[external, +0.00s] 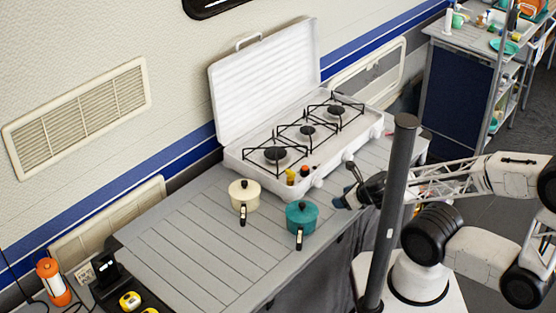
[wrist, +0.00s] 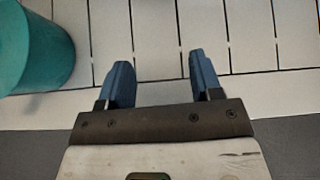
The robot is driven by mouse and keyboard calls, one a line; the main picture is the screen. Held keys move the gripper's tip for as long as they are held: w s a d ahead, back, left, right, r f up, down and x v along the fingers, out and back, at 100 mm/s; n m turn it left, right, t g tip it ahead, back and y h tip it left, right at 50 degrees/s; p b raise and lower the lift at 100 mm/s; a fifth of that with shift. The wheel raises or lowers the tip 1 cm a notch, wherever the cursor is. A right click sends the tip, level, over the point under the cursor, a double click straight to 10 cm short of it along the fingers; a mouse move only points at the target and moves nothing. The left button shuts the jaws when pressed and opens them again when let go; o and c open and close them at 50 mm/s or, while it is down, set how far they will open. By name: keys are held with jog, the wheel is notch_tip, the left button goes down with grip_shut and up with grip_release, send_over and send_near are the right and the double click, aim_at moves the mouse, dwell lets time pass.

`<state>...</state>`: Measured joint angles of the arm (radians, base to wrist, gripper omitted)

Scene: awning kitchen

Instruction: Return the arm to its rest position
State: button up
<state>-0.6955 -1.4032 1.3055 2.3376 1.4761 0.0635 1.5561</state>
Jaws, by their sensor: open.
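My gripper (external: 347,198) is at the front edge of the slatted grey table, just right of the teal pot, in the external view. In the wrist view my gripper (wrist: 160,85) has its two blue fingers apart with nothing between them, over the table's edge. The teal pot (external: 302,216) stands upright on the table, its dark handle toward the front; part of it shows at the upper left of the wrist view (wrist: 32,48), apart from the fingers. My arm reaches in from the right, partly behind a dark pole.
A cream pot (external: 243,195) stands left of the teal pot. A white camp stove (external: 330,140) with its lid up is behind them. A dark upright pole (external: 396,200) stands in front of my arm. The table's left part (external: 190,245) is clear. An orange lantern (external: 53,280) is at lower left.

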dwell(0.7)
jog(key=shift+w+d+r+n, duration=0.15)
jog(key=shift+r+n, duration=0.35)
jog(key=shift+r, duration=0.25)
jog(key=w+d+r+n+g, duration=0.1)
jog(key=d+r+n, duration=0.2)
jog(key=r+n, duration=0.4)
jog(key=w+d+r+n+g, duration=0.1)
jog(key=d+r+n, duration=0.2)
jog(key=r+n, duration=0.4)
jog(key=w+d+r+n+g+h, duration=0.1)
jog(key=d+r+n+h, duration=0.2)
jog(key=d+r+n, duration=0.2)
jog(key=d+r+n+g+h, duration=0.1)
jog(key=d+r+n+h, duration=0.3)
jog(key=d, duration=0.7)
jog(key=shift+w+d+r+n+g, duration=0.4)
jog(key=shift+r+n, duration=0.7)
jog(key=shift+r, duration=0.55)
